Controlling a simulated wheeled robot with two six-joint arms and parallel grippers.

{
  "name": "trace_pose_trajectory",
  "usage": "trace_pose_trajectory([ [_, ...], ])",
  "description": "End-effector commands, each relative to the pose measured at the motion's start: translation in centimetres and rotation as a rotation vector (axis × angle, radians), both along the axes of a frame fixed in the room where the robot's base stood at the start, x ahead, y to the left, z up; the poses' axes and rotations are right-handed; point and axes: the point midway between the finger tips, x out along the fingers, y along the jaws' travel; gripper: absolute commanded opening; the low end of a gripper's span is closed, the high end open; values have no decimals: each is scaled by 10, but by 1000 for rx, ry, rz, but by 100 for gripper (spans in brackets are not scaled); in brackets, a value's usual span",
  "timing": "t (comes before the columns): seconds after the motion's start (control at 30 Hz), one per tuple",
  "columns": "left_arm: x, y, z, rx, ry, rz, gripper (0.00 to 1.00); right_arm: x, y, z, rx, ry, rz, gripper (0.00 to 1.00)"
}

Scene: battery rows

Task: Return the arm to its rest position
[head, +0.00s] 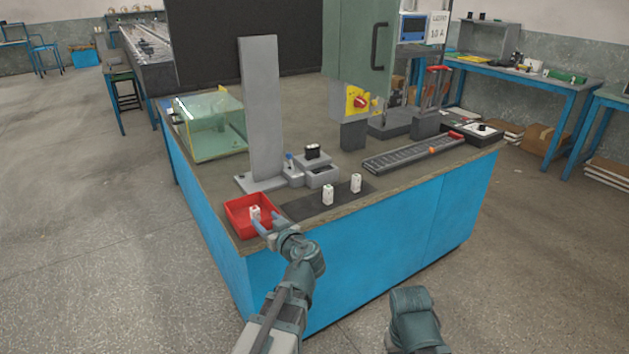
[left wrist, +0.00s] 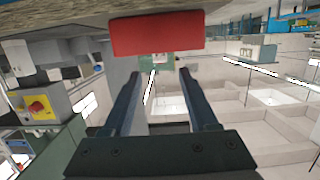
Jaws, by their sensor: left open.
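My left gripper (head: 263,222) is at the front right corner of the red tray (head: 236,222) in the head view. Its two fingers are apart. In the left wrist view the left gripper (left wrist: 160,74) is open, with nothing between its fingers, and the tray (left wrist: 155,35) shows as a red block beyond the fingertips. A white battery-like block (head: 255,211) is in the tray, seen just behind the fingers.
A grey fixture with a tall upright plate (head: 262,110) stands behind the tray. A clear box (head: 210,128) is at the table's left side. The floor left of the blue table (head: 380,240) is clear.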

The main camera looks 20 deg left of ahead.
Motion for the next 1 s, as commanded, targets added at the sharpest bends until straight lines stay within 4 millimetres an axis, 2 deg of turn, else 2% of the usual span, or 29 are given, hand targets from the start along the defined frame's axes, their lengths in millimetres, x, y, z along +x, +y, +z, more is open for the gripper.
trace_pose_trajectory([
  [0.13,-2,-4,5,-7,28,2,59,0,0,10,0,0,0,0],
  [0.27,-14,-24,17,-44,161,-2,59,0,0,46,0,0,0,0],
  [0.47,-51,-86,25,-144,545,-101,59,0,0,116,0,0,0,0],
  [0.7,-116,-183,41,-249,1040,-411,59,0,0,191,0,0,-1,0],
  [0.8,-145,-220,51,-278,1206,-572,59,0,0,216,0,0,-1,0],
  [0.9,-169,-249,62,-297,1330,-718,59,0,0,233,0,0,-1,0],
  [1.0,-186,-268,69,-307,1409,-827,59,0,0,243,0,0,-1,0],
])
